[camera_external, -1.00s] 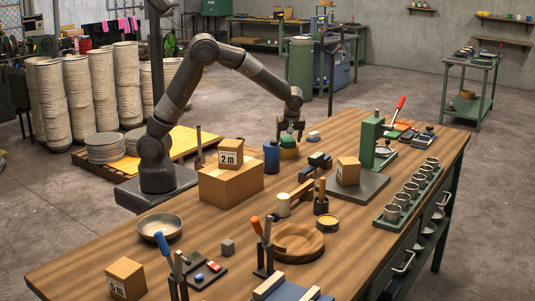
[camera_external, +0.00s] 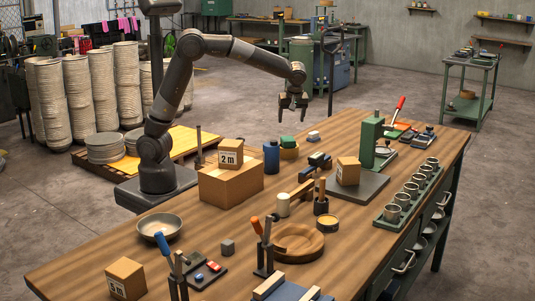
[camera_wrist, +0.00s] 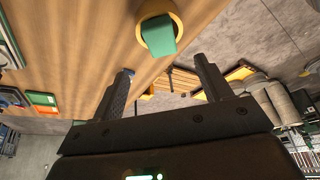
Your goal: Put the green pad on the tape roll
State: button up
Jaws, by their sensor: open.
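The green pad (camera_external: 288,142) rests on the yellow-tan tape roll (camera_external: 289,153) near the far edge of the wooden table. In the wrist view the green pad (camera_wrist: 159,36) lies tilted across the opening of the tape roll (camera_wrist: 151,8), with part of the ring showing around it. My gripper (camera_external: 293,118) is open and empty, in the air above the tape roll and apart from the pad. In the wrist view both fingers of my gripper (camera_wrist: 163,72) are spread, with nothing between them.
A blue bottle (camera_external: 271,158) stands just left of the tape roll. A small white-and-blue piece (camera_external: 314,136) lies to its right. A cardboard box (camera_external: 231,184) with a smaller box (camera_external: 230,153) on top stands nearer the camera. A green press (camera_external: 373,142) stands to the right.

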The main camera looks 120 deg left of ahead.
jog(key=d+r+m+t+h, duration=0.1)
jog(key=d+r+m+t, duration=0.2)
jog(key=d+m, duration=0.55)
jog(key=d+r+m+t, duration=0.2)
jog(key=d+r+m, duration=0.15)
jog(key=d, duration=1.05)
jog(key=s+d+f+m+t+h, duration=0.1)
jog(key=s+d+m+t, duration=0.1)
jog(key=s+d+m, duration=0.4)
jog(key=s+d+m+t+h, duration=0.1)
jog(key=s+d+m, duration=0.4)
jog(key=d, duration=0.8)
jog(key=m, duration=0.3)
jog(key=shift+s+f+m+t, duration=0.4)
